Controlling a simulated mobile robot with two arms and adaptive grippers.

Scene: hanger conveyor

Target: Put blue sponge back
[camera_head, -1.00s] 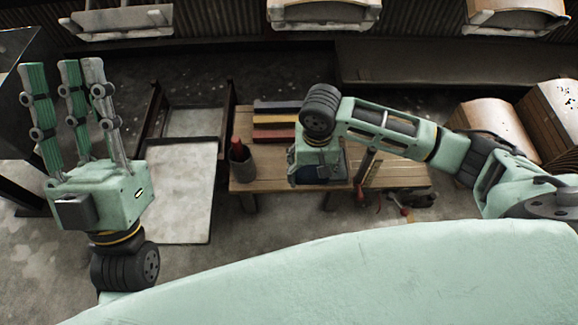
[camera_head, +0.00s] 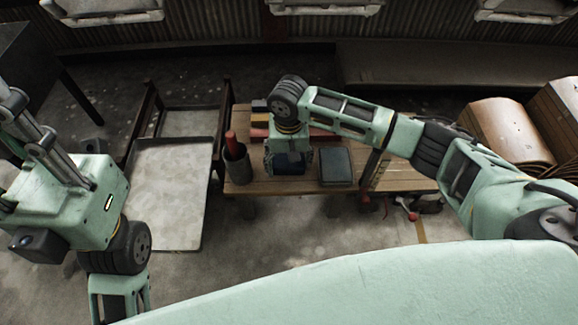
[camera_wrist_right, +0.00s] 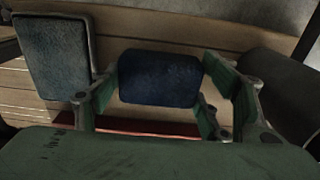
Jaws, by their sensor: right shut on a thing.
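The blue sponge (camera_wrist_right: 158,78) is a dark blue rounded block in the right wrist view, between the green fingers of my right gripper (camera_wrist_right: 160,88). The gripper is shut on it, over the wooden bench. In the head view my right gripper (camera_head: 288,162) points down at the bench and mostly hides the sponge. I cannot tell whether the sponge touches the bench top. A grey-blue flat pad (camera_head: 336,166) lies on the bench to its right; it also shows in the wrist view (camera_wrist_right: 55,58). My left gripper (camera_head: 32,125) is raised at the left edge, partly cut off.
On the wooden bench (camera_head: 400,178) stand a dark cup (camera_head: 238,165) with a red-handled thing, left of my right gripper, and coloured blocks (camera_head: 259,119) behind it. A pale panel (camera_head: 170,195) lies left of the bench. Curved brown boards (camera_head: 505,130) are at right.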

